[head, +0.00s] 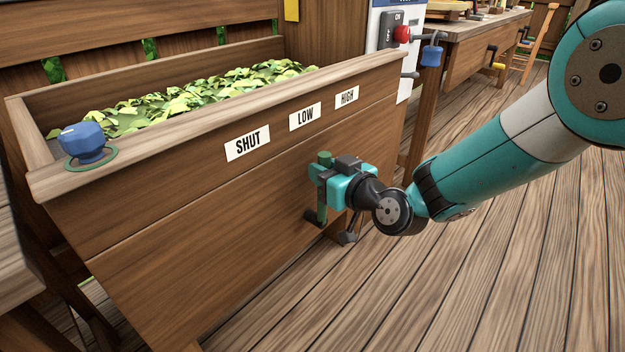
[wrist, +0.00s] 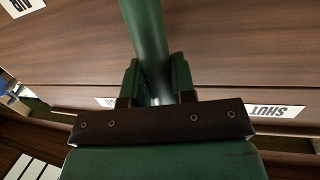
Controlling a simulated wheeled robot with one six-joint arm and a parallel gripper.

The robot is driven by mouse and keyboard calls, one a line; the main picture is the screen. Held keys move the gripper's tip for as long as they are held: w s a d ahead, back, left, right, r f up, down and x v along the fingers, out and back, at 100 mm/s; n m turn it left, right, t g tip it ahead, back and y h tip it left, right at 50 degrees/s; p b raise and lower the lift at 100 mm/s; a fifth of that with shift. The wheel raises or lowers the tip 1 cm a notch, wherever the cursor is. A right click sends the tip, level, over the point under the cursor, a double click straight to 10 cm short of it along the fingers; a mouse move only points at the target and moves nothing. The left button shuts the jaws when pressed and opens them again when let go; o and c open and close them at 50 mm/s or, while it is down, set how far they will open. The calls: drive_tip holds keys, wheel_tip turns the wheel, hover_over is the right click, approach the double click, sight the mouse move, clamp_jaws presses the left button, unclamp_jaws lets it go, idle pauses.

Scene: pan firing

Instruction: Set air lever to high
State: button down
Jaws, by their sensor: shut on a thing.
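The air lever is a green bar with a round green knob (head: 324,158), on the front of the wooden bin (head: 200,225). It stands roughly upright, below the LOW label (head: 305,117) and HIGH label (head: 347,97); I cannot tell exactly which it lines up with. The SHUT label (head: 247,143) is to the left. My teal gripper (head: 336,182) is shut on the lever, below its knob. In the wrist view, the green lever (wrist: 147,35) runs between the two fingers of my gripper (wrist: 156,82). The SHUT label (wrist: 268,110) is upside down there.
Green leaves (head: 210,95) fill the bin. A blue knob (head: 84,142) sits on its left rim. A panel with a red button (head: 402,34) and a blue padlock-like object (head: 431,55) stand behind. The wooden deck (head: 500,260) to the right is clear.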

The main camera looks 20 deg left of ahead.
drive_tip(key=w+d+f+m+g, duration=0.1)
drive_tip(key=w+d+m, duration=0.1)
drive_tip(key=w+m, duration=0.3)
drive_tip(key=shift+w+d+f+g, duration=0.3)
drive_tip(key=shift+w+f, duration=0.1)
drive_tip(key=shift+w, duration=0.15)
drive_tip(key=c, duration=1)
unclamp_jaws()
drive_tip(key=shift+f, duration=0.1)
drive_tip(key=shift+o, duration=0.3)
drive_tip(key=v, duration=1.7)
drive_tip(key=shift+d+p, duration=0.2)
drive_tip(key=shift+p, duration=0.25)
drive_tip(key=shift+s, duration=0.15)
